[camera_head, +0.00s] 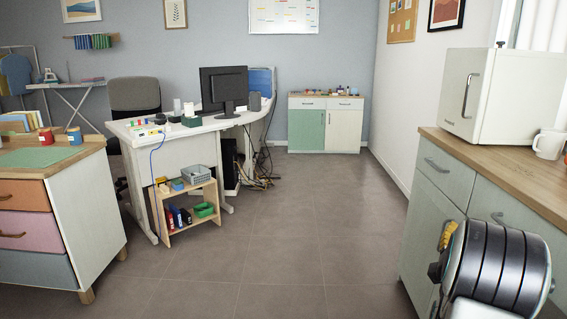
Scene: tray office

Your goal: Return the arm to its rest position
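Part of my arm (496,264) shows at the lower right, a black ringed joint with a pale link below it. It stands in front of the green-grey counter on the right. I cannot make out my gripper or its fingers in this view. A small yellow piece (447,235) shows at the left side of the arm joint; I cannot tell what it is.
The wooden-topped counter (512,180) on the right holds a white box-like appliance (468,95) and a white mug (548,144). A drawer cabinet (85,215) stands left, a white desk (205,127) and low shelf (188,210) centre-left.

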